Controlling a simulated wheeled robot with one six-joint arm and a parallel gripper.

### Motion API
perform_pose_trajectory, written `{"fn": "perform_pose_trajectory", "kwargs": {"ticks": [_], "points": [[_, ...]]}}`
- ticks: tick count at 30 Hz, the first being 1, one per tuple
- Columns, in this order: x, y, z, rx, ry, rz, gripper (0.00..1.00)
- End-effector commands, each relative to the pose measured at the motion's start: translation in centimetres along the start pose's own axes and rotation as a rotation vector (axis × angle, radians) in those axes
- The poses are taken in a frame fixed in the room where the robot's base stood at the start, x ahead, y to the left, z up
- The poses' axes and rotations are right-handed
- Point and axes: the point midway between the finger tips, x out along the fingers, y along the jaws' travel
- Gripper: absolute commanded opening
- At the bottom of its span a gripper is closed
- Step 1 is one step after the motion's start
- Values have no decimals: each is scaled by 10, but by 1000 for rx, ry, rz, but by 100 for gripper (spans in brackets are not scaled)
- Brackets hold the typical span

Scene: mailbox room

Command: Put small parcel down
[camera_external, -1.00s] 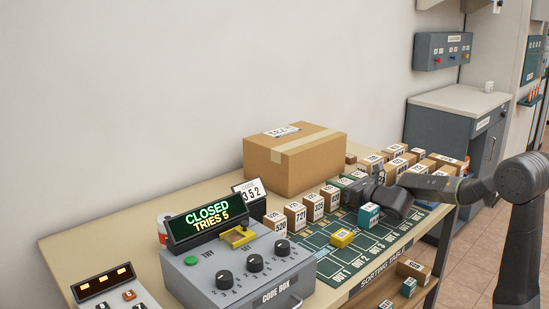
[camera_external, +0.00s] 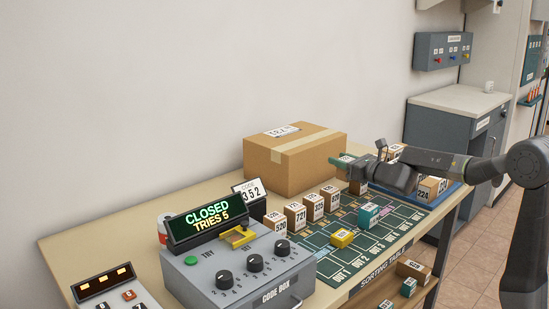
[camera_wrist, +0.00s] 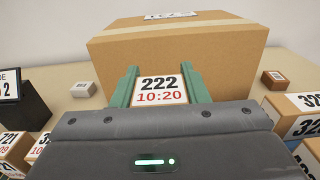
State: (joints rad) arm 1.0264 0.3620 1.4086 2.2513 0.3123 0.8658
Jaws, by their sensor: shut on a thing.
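In the external view my gripper (camera_external: 346,163) is raised above the back of the sorting table, just right of the large cardboard box (camera_external: 295,162). The held parcel is mostly hidden there by the fingers and wrist.
Several numbered parcels (camera_external: 295,215) stand in a row along the green sorting mat (camera_external: 385,238). The code box (camera_external: 235,275) is at the front left. A blue tray (camera_external: 447,192) holds parcels at right.

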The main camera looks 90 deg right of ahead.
Motion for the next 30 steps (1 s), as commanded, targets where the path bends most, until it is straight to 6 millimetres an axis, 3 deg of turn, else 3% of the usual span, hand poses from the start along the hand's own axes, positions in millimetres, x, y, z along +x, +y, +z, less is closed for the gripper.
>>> {"fn": "perform_pose_trajectory", "kwargs": {"ticks": [1,7,11,18,30], "points": [[0,0,12,-1,-1,0,16],[4,-1,32,0,-1,5,16],[19,-4,50,-1,0,21,16],[61,-12,90,-2,1,79,16],[128,-25,139,0,2,184,16]]}}
